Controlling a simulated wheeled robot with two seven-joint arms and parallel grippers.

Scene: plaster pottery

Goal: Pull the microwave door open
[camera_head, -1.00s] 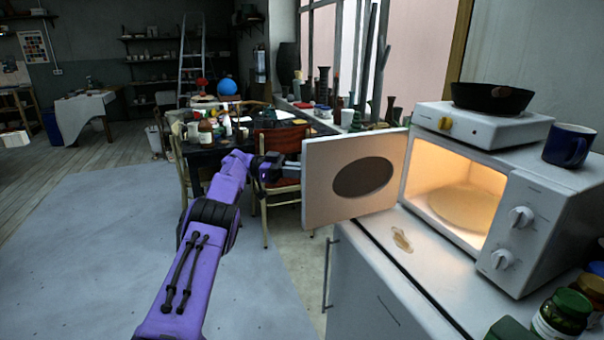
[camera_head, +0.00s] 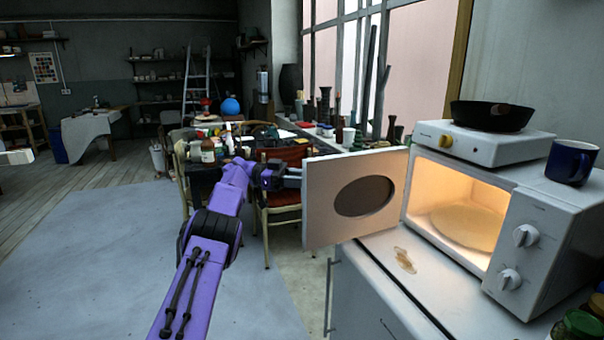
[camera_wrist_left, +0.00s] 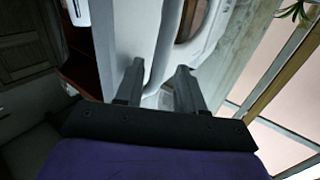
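The white microwave (camera_head: 530,245) sits on the counter at the right, its lit cavity showing a round plate (camera_head: 468,226). Its door (camera_head: 325,205), with a dark oval window, stands wide open, swung out to the left. My left gripper (camera_head: 293,178) is at the door's free left edge, its tips partly hidden by the door. In the left wrist view my left gripper (camera_wrist_left: 160,68) has its fingers apart, with white surfaces of the door (camera_wrist_left: 195,45) just beyond them. Contact with the door cannot be told. My right gripper is not in view.
A hot plate (camera_head: 480,138) with a black pan (camera_head: 491,115) and a blue mug (camera_head: 571,162) stand on the microwave. A brown stain (camera_head: 404,260) marks the counter. A chair (camera_head: 280,210) and a cluttered table stand behind my left arm. The floor at left is clear.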

